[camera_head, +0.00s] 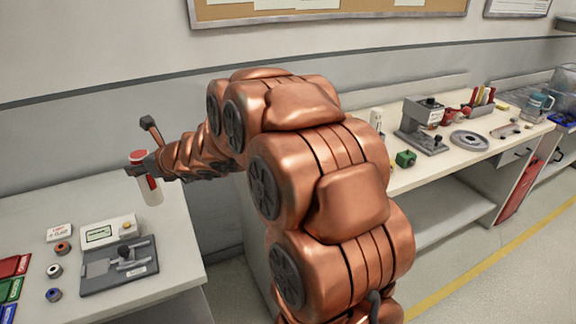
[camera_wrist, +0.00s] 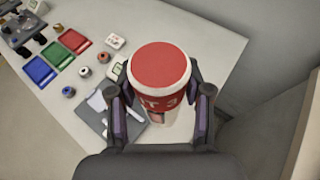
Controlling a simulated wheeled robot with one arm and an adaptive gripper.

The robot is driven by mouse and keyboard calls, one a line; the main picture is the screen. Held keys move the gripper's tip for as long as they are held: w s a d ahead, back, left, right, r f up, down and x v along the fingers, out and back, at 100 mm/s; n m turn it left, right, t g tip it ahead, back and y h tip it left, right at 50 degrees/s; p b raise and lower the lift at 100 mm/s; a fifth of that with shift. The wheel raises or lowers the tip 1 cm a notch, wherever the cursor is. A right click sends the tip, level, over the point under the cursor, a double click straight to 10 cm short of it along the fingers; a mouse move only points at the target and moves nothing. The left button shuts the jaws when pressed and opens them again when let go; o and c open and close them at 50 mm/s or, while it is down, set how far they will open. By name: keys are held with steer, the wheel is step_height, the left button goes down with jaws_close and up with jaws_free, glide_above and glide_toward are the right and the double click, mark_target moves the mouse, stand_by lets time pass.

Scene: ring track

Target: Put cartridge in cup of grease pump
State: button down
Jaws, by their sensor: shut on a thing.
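The cartridge (camera_head: 151,191) is a white cylinder with a red cap and red band. My gripper (camera_head: 146,167) is shut on it and holds it upright above the left table, near that table's back right corner. In the wrist view, the cartridge's red top (camera_wrist: 160,64) sits between the two fingers of my gripper (camera_wrist: 160,88). A grey machine with a block on a stand (camera_head: 421,122) is on the right bench. I cannot tell whether it is the grease pump, and no cup is clearly visible.
The left table (camera_head: 180,262) carries a dark plate fixture (camera_head: 140,272), a display box (camera_head: 108,232), small spools and coloured trays (camera_head: 12,266). A gap separates the two surfaces.

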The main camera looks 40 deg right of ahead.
steer(key=s+d+r+m+h+b, duration=0.1)
steer(key=d+r+h, duration=0.15)
steer(key=d, duration=1.25)
steer(key=s+d+r+m+h+b, duration=0.1)
steer(key=d+r+m+b, duration=0.15)
steer(key=d, duration=1.25)
steer(key=s+d+m+h, duration=0.15)
steer(key=s+d, duration=0.45)
steer(key=d, duration=0.6)
step_height(320, 180, down, 10)
steer(key=shift+f+t+h, duration=0.2)
steer(key=shift+t+h, duration=0.1)
steer(key=shift+t, duration=0.1)
steer(key=shift+d+f, duration=0.1)
steer(key=shift+f, duration=0.1)
steer(key=c, duration=0.5)
jaws_free()
steer(key=v, duration=1.2)
steer(key=shift+r+b, duration=0.25)
steer(key=shift+b, duration=0.2)
